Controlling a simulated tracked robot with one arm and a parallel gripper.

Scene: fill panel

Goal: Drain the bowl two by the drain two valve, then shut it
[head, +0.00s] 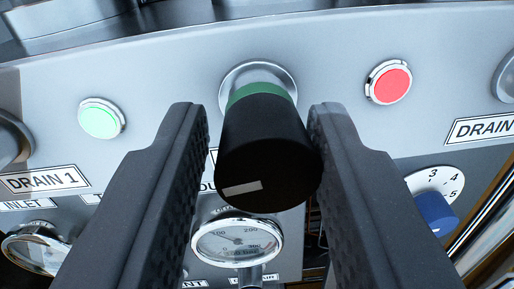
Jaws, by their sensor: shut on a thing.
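My gripper (262,125) is shut on a black cylindrical knob (265,155) with a green band at its base and a pale mark near its front end. The knob stands out from the grey panel between my two fingers. It hides most of a label behind it. A label reading DRAIN (484,128) is at the right edge, its end cut off by the frame. A round metal part (507,78) above it is also cut off. Bowl two cannot be made out.
A pale green button (101,118) is left of the knob and a red button (389,82) right of it. A DRAIN 1 label (42,179) is at left. A gauge (237,242) sits below the knob. A blue dial (435,212) is at lower right.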

